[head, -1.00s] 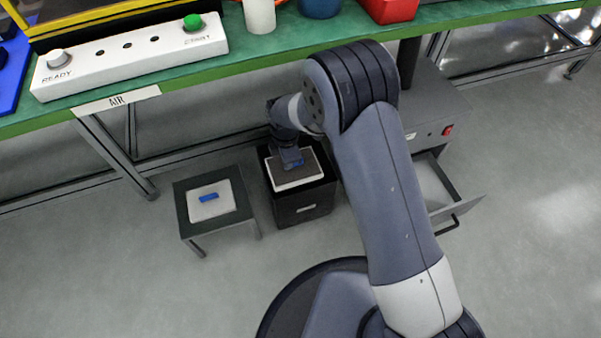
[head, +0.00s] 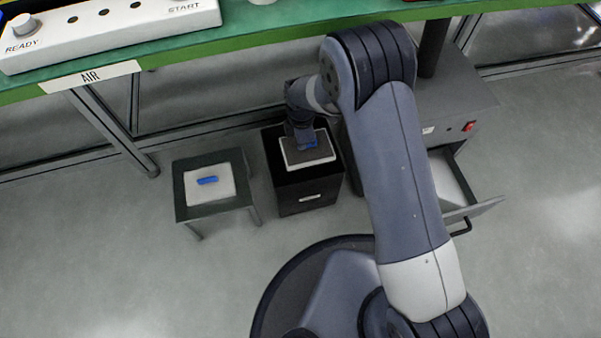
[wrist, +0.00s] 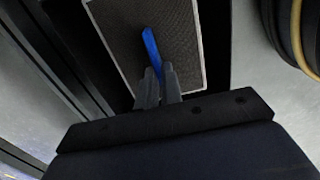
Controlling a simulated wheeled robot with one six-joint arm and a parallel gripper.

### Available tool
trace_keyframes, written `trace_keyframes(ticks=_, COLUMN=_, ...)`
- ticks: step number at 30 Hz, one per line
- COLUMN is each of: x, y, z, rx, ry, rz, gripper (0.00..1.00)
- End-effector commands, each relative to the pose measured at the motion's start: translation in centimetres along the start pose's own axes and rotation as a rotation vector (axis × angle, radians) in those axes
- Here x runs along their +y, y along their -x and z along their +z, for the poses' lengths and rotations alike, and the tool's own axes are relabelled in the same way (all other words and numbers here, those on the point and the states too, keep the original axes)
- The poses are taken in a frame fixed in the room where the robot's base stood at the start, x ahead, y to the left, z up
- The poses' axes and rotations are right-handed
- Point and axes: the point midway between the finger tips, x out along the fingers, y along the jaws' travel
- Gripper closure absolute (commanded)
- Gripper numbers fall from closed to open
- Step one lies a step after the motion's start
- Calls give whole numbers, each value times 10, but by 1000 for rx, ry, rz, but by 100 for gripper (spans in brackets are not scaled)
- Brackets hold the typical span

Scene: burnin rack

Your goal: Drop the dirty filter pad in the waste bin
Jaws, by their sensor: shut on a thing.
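The dirty filter pad (head: 322,151) is a dark grey, mesh-like rectangle with a pale rim and a blue grip tab. My gripper (head: 308,145) points down over it and is shut on the tab. In the wrist view the fingertips (wrist: 158,75) pinch the blue tab, with the pad (wrist: 180,28) spread out beneath them. The pad is at the top of a black box (head: 300,194) with a light front plate, possibly the waste bin. I cannot tell whether the pad rests on the box or hangs just above it.
A small dark table (head: 209,216) to the left holds a white pad (head: 203,188) with a blue tab. A grey cabinet (head: 445,95) on the right has an open drawer (head: 455,195). The green workbench (head: 270,42) runs above and behind. Open floor lies in front.

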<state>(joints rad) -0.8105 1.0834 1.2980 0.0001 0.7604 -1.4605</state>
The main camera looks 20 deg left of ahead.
Motion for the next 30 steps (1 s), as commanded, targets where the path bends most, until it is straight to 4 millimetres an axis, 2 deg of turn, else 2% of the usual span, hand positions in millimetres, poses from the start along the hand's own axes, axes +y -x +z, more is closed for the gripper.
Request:
trace_keyframes(ticks=8, x=0, y=-3, z=0, rx=0, ry=0, rz=1, gripper=100)
trace_keyframes(ticks=9, x=0, y=-3, z=0, rx=0, ry=0, rz=1, gripper=93)
trace_keyframes(ticks=18, x=0, y=-3, z=0, rx=0, ry=0, rz=0, gripper=68)
trace_keyframes(ticks=26, x=0, y=-2, z=0, rx=0, ry=0, rz=0, gripper=68)
trace_keyframes(ticks=30, x=0, y=8, z=0, rx=0, ry=0, rz=1, gripper=68)
